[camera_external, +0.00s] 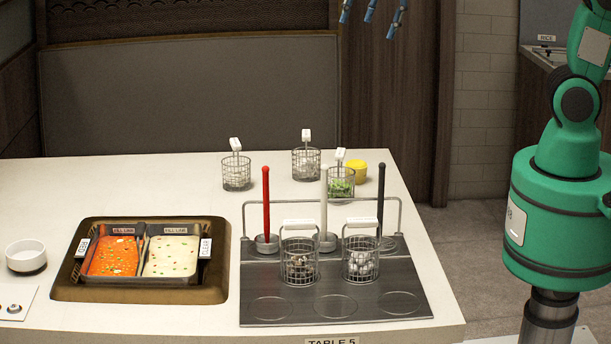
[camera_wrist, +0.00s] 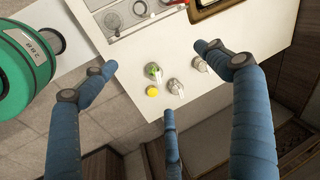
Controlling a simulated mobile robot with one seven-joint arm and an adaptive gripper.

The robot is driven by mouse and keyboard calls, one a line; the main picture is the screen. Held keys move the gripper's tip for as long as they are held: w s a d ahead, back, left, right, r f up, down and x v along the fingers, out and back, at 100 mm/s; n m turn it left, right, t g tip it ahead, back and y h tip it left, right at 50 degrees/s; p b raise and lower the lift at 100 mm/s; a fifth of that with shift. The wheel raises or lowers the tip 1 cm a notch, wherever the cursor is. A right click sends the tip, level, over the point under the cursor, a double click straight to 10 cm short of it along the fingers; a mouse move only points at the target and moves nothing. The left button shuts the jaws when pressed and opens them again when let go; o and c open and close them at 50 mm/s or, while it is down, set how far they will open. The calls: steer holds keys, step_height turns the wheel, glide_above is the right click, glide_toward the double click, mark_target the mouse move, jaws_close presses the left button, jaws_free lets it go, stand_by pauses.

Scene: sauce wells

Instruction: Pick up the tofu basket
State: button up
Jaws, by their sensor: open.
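Several wire baskets with white handles stand on the table, and none is labelled tofu. The back left basket (camera_external: 236,177) holds pale pieces and also shows in the wrist view (camera_wrist: 200,65). The back middle basket (camera_external: 306,167) holds whitish pieces and shows in the wrist view (camera_wrist: 175,87). The front right basket (camera_external: 360,264) holds white round pieces. I cannot tell for sure which holds tofu. My gripper (camera_external: 367,24) is high above the table at the top edge. In the wrist view its blue fingers (camera_wrist: 157,76) are spread wide and empty.
A green-filled basket (camera_external: 341,188) stands beside a yellow cup (camera_external: 357,173). Another basket (camera_external: 299,267) is on the metal rack plate (camera_external: 270,285), near upright red, white and black handles. A two-part soup pot (camera_external: 140,289) sits left. The back left tabletop is clear.

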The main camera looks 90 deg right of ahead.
steer(key=w+d+f+m+g, duration=0.1)
steer(key=w+d+f+m, duration=0.55)
steer(key=d, duration=0.35)
steer(key=m+g+y+b, duration=0.1)
steer(key=m+g+b, duration=0.15)
steer(key=m, duration=1.45)
glide_above(307, 133)
steer(key=shift+n, duration=0.25)
steer(key=f, duration=2.6)
steer(key=shift+d+f, duration=0.1)
steer(key=shift+d, duration=0.1)
steer(key=shift+f+b, duration=0.85)
steer(key=shift+f, duration=3.45)
steer(key=shift+w+a+f+b, duration=0.1)
steer(key=shift+f+b, duration=0.8)
steer(key=shift+f, duration=1.7)
